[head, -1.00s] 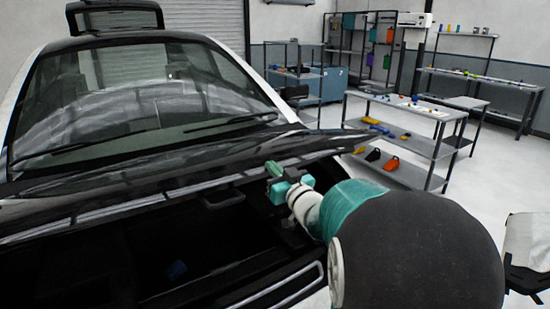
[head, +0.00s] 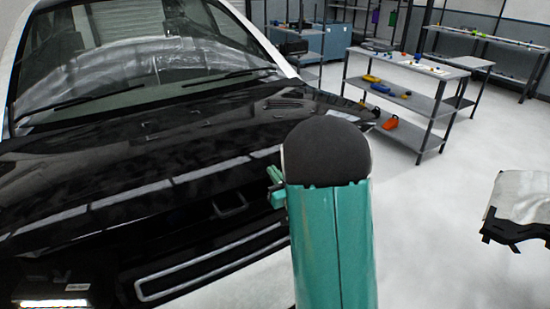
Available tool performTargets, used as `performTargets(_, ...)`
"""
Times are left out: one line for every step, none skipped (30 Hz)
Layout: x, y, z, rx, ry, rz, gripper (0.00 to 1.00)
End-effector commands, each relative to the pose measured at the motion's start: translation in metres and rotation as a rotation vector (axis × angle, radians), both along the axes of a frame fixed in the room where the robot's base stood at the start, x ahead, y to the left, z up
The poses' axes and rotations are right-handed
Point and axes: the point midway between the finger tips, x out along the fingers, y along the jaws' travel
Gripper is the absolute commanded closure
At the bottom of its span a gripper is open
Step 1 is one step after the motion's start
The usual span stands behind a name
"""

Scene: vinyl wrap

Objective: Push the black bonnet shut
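The black bonnet (head: 150,150) of the car fills the left and middle of the head view. It is low, with a dark gap (head: 165,222) still visible between its front edge and the car's front. A dark handle-like loop (head: 230,207) shows at its front edge. My gripper (head: 276,187) is at the bonnet's front edge, right of the loop. Most of it is hidden behind my teal and black arm. I cannot tell whether it touches the bonnet or whether its fingers are open.
The car's front panel with a pale rectangular outline (head: 210,268) lies below the gap. A grey shelf unit (head: 410,95) with tools stands behind at right. A covered dark-framed stand (head: 520,205) is at the right edge. The floor between is clear.

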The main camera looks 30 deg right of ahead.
Motion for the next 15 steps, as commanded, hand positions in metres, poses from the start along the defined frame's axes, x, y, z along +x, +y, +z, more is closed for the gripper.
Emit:
performTargets(-0.001,0.000,-0.019,0.005,0.017,-0.001,1.00)
performTargets(-0.001,0.000,-0.026,0.006,0.017,-0.001,1.00)
performTargets(-0.001,0.000,-0.035,0.005,0.017,-0.001,1.00)
performTargets(-0.001,0.000,-0.042,0.006,0.017,-0.002,1.00)
performTargets(-0.001,0.000,-0.049,0.006,0.017,-0.002,1.00)
performTargets(-0.001,0.000,-0.058,0.005,0.017,-0.001,1.00)
performTargets(-0.001,0.000,-0.065,0.005,0.016,-0.001,1.00)
performTargets(-0.001,0.001,-0.071,0.005,0.016,0.000,1.00)
performTargets(-0.001,0.001,-0.078,0.004,0.015,0.000,1.00)
performTargets(-0.001,0.000,-0.084,0.005,0.014,0.000,1.00)
performTargets(0.000,0.000,-0.089,0.005,0.014,0.000,1.00)
performTargets(0.000,0.000,-0.096,0.004,0.014,0.000,1.00)
performTargets(0.000,0.000,-0.100,0.003,0.012,0.000,1.00)
performTargets(0.000,0.000,-0.104,0.003,0.012,0.000,1.00)
performTargets(0.000,0.000,-0.108,0.002,0.011,0.000,1.00)
